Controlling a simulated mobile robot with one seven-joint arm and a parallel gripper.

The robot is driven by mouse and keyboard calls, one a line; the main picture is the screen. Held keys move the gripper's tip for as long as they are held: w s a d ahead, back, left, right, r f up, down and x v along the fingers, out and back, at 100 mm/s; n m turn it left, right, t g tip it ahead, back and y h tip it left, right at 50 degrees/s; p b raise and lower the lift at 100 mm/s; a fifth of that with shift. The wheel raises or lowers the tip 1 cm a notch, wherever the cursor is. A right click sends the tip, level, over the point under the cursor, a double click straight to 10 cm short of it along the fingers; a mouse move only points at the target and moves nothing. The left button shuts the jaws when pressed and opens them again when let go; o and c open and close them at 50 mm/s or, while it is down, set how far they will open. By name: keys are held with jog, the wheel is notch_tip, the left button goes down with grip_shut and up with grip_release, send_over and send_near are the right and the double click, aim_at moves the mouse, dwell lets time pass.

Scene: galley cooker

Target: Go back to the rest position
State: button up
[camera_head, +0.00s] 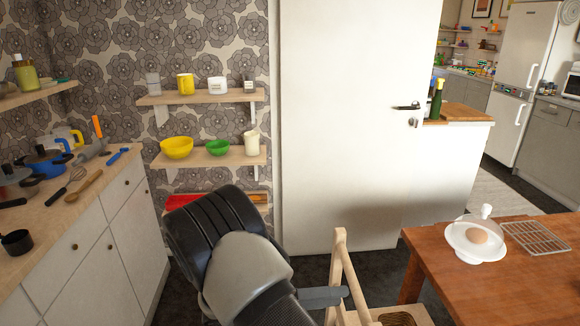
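My arm, black with a pale grey section, rises from the bottom edge in the lower middle of the head view. A flat grey piece, which looks like part of my gripper (322,297), sticks out to the right at its lower end. The fingertips are not clearly seen, and the rest of the gripper is cut off or hidden behind the arm. I cannot tell whether it is open or shut, and I see nothing held in it.
A wooden table (439,248) with a lidded white dish (466,249) and a wire rack (537,238) stands at right. A wooden frame (341,255) is close beside my arm. A counter (75,205) with utensils runs along the left. A white door (345,120) stands behind.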

jog(key=s+d+r+m+t+y, duration=0.1)
jog(key=s+d+r+m+y, duration=0.1)
jog(key=s+r+m+y, duration=0.65)
jog(key=s+d+r+m+t+y, duration=0.1)
jog(key=s+r+m+y, duration=0.15)
jog(key=r+m, duration=0.75)
jog(key=s+d+r+m+y, duration=0.2)
jog(key=s+r+m+y, duration=0.3)
jog(key=m, duration=1)
notch_tip(320, 180, up, 17)
jog(key=s+p, duration=0.1)
jog(key=p, duration=1.7)
jog(key=shift+s+a, duration=0.15)
jog(key=shift+a, duration=0.1)
